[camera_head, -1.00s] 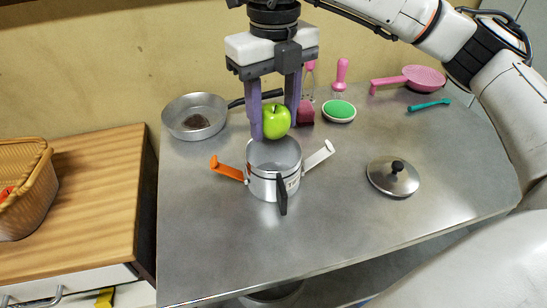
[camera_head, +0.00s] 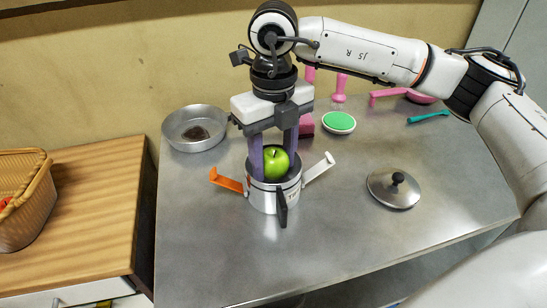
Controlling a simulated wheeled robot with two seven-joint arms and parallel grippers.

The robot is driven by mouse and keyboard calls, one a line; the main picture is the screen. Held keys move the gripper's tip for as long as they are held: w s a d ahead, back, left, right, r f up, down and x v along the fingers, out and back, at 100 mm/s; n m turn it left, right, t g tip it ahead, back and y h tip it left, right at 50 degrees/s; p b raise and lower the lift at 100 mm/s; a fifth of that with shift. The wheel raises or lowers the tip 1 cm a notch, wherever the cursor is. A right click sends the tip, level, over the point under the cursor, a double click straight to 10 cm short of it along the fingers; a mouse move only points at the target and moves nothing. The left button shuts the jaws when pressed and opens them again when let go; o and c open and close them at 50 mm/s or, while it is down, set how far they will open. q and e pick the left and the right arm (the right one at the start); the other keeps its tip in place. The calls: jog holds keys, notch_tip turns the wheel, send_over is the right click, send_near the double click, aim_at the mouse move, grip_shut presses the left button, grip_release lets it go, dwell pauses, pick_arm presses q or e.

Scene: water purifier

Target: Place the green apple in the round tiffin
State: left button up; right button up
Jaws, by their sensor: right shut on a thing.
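The green apple (camera_head: 275,163) is between the purple fingers of my right gripper (camera_head: 272,168), which is shut on it. The round tiffin (camera_head: 263,198) is a silver metal pot on the steel table, with its top open. An orange latch sticks out on its left and a white latch on its right, with a black handle at the front. The apple and fingertips are at the tiffin's mouth, with their lower parts inside the rim. Whether the apple touches the tiffin's bottom is hidden. My left gripper is not in view.
A lid with a black knob (camera_head: 394,189) lies right of the tiffin. A metal pan (camera_head: 195,128) is at the back left. A basket (camera_head: 28,205) stands on the wooden counter (camera_head: 98,215).

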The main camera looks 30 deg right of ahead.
aim_at(273, 153)
jog(key=shift+f, duration=0.3)
jog(key=o, duration=0.8)
jog(key=shift+r, duration=0.15)
jog(key=shift+r, duration=0.4)
notch_tip(273, 153, up, 11)
jog(key=shift+f+p, duration=0.1)
jog(key=shift+p, duration=0.25)
jog(key=shift+r, duration=0.7)
